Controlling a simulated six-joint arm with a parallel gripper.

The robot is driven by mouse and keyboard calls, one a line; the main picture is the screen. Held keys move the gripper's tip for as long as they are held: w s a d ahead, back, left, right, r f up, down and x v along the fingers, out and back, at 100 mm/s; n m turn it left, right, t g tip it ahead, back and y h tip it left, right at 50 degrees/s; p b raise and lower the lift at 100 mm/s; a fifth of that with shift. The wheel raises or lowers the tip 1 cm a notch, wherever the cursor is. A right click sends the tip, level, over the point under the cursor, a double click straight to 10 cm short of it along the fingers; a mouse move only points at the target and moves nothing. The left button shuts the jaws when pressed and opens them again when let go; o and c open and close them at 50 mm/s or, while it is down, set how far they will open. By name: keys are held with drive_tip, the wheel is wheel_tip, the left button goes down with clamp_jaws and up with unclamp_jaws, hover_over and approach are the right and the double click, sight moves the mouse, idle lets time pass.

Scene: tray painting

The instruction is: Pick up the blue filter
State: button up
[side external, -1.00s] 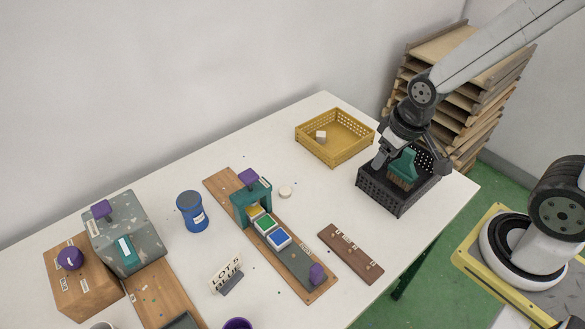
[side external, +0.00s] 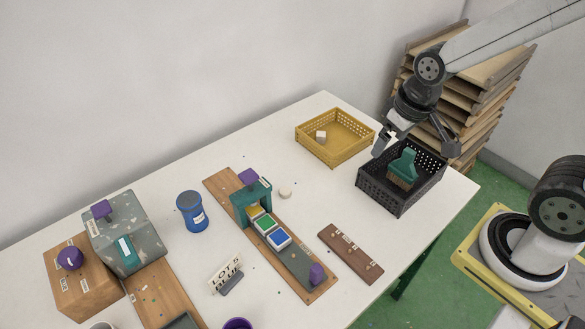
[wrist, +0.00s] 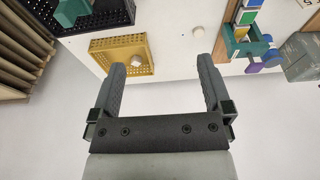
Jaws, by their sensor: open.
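The blue filter (side external: 280,239) looks to be the blue-topped white square block at the near end of a row on the wooden board (side external: 222,186). A green block (side external: 265,224) and a yellow block (side external: 254,212) sit behind it, the yellow one partly under a teal arch (side external: 251,203). In the wrist view the blue block (wrist: 252,3) is cut by the top edge. My gripper (side external: 384,146) is open and empty above the rear left side of the black basket (side external: 400,202), well away from the blocks. Its open fingers (wrist: 162,64) also show in the wrist view.
A teal brush (side external: 403,168) stands in the black basket. A yellow basket (side external: 333,151) holds a small pale block. A blue can (side external: 192,211), a "LOT 5" sign (side external: 226,272) and a dark brown strip (side external: 350,253) surround the board.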

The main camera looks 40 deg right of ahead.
drive_tip(key=w+a+r+n+t+y, duration=0.1)
drive_tip(key=w+a+n+t+y, duration=0.3)
drive_tip(key=w+a, duration=1)
drive_tip(key=w+a+t, duration=0.2)
drive_tip(key=a+t, duration=0.4)
drive_tip(key=a, duration=1)
approach(193, 202)
drive_tip(key=shift+s, duration=0.2)
drive_tip(key=shift+x, duration=3.4)
drive_tip(key=shift+w, duration=0.1)
drive_tip(key=shift+x, duration=2.55)
